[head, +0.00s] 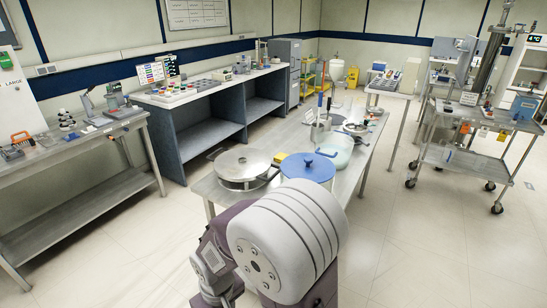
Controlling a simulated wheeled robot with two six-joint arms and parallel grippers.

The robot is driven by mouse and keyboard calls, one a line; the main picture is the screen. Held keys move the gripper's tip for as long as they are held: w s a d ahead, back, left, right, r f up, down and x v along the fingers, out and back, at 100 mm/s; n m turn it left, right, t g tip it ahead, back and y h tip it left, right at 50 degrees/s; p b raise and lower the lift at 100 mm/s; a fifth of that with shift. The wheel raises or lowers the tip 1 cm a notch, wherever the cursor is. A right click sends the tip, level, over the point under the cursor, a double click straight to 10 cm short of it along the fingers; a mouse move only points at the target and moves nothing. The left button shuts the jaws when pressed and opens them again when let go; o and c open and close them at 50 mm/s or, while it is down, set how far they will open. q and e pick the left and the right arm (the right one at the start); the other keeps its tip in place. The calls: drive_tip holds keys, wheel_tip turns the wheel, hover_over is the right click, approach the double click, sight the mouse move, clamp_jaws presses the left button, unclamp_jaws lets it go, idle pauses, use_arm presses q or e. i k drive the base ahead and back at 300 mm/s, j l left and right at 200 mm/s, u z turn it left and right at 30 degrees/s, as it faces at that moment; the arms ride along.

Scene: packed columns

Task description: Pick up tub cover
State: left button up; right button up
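On the metal table (361,177) ahead of me, a round blue lid (309,166) with a knob covers a vessel at the near end. Left of it is a steel pan with a round metal lid (242,162). A clear round tub (341,146) stands behind the blue lid, and a blue-handled tool reaches to its rim. I cannot tell for sure which piece is the tub cover. Neither of my grippers shows; a large white and grey part of my own body fills the lower middle and hides the table's near edge.
A steel container with upright tools (320,131) and small dishes stand farther along the table. A steel workbench (85,138) is at left, and a grey counter (213,112) is behind it. A wheeled cart (470,165) is at right. The floor between is clear.

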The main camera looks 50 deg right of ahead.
sight(317, 169)
drive_tip(key=i+j+z, duration=0.1)
drive_tip(key=i+z, duration=0.35)
drive_tip(key=i+j+z, duration=0.25)
drive_tip(key=i+z, duration=0.2)
drive_tip(key=i+j+z, duration=0.3)
drive_tip(key=z, duration=0.15)
drive_tip(key=i+j+z, duration=0.25)
drive_tip(key=z, duration=0.2)
drive_tip(key=i+j+z, duration=0.2)
drive_tip(key=j+z, duration=0.25)
drive_tip(key=i+j+z, duration=0.1)
drive_tip(key=j+z, duration=0.3)
drive_tip(key=i+j+z, duration=0.1)
drive_tip(key=j+z, duration=1.25)
drive_tip(key=k+l, duration=0.05)
drive_tip(key=l, duration=0.05)
